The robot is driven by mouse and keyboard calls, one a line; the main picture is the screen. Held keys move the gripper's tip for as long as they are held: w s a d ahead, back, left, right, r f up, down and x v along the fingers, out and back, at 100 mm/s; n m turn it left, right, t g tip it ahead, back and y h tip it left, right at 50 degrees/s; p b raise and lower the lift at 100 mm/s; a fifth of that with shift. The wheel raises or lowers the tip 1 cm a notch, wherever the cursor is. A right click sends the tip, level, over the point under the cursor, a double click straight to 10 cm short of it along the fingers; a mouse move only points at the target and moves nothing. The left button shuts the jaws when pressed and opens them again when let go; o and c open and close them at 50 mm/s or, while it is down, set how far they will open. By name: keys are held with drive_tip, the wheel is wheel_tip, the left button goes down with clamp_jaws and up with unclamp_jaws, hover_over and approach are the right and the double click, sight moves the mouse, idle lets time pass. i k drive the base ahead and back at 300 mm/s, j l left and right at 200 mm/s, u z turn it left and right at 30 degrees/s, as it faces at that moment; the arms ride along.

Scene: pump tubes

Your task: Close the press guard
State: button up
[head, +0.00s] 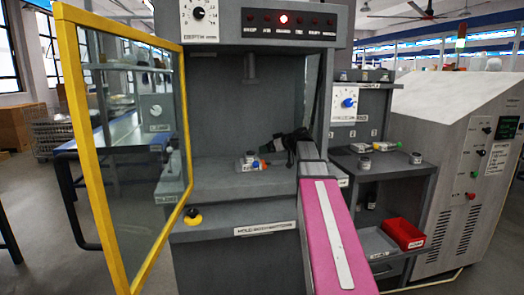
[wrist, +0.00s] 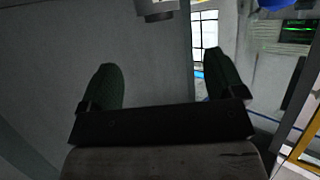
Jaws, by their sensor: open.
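The press guard (head: 100,194) is a yellow-framed clear panel at the left of the grey press (head: 225,100). It stands swung open towards me, and the press front is uncovered. A yellow bar that looks like its frame (wrist: 303,142) shows at the right edge of the wrist view. My gripper (head: 282,142) is inside the press opening at its right side, at the end of my pink arm and apart from the guard. In the wrist view my gripper (wrist: 166,75) has its two dark fingers wide apart with nothing between them.
Small parts (head: 252,160) lie on the press bed left of my gripper. A ram (head: 250,68) hangs above. A yellow-and-black button (head: 193,217) sits at the front left. A shelf with a red bin (head: 403,234) and a grey cabinet (head: 455,165) stand right.

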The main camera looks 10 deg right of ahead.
sight(67, 16)
drive_tip(key=k, duration=1)
